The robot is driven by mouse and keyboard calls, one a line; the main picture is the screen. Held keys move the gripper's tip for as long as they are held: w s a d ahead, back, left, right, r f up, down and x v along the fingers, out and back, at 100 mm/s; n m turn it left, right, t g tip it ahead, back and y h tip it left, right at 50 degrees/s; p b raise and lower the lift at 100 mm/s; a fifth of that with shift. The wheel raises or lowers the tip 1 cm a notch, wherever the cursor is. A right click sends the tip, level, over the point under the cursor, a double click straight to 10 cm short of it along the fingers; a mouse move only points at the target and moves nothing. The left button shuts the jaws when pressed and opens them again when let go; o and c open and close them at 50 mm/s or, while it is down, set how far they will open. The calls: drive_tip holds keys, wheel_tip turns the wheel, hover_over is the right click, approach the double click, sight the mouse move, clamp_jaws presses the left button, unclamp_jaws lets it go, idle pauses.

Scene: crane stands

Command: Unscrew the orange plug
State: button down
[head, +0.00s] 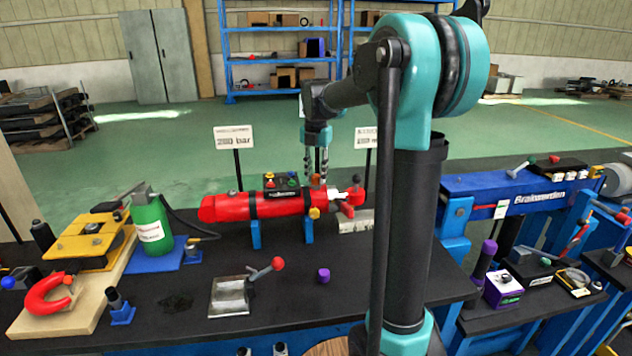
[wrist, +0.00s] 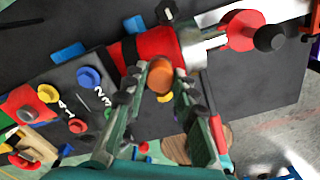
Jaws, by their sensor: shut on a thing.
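The orange plug (wrist: 158,79) shows in the wrist view as a small round cap beside the pale metal end of the red cylinder (wrist: 150,50). The tips of my gripper (wrist: 165,76) are shut on it, one finger at each side. In the head view my gripper (head: 317,178) points down at the right part of the red cylinder (head: 275,206), which lies level on blue supports. The fingertips and plug are too small there to tell their exact contact. The plug's lower part is hidden in the wrist view.
A panel with several coloured knobs (wrist: 88,76) stands close to the gripper's left. A red wheel (wrist: 240,30) is at the rod's end. Two pressure signs (head: 233,137) stand behind. A purple cap (head: 323,275) and a lever fixture (head: 229,297) are on the dark bench in front.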

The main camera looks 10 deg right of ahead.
drive_tip(key=shift+n, duration=0.7)
drive_tip(key=c, duration=1.1)
unclamp_jaws()
drive_tip(key=shift+c, duration=0.2)
drive_tip(key=shift+c, duration=0.8)
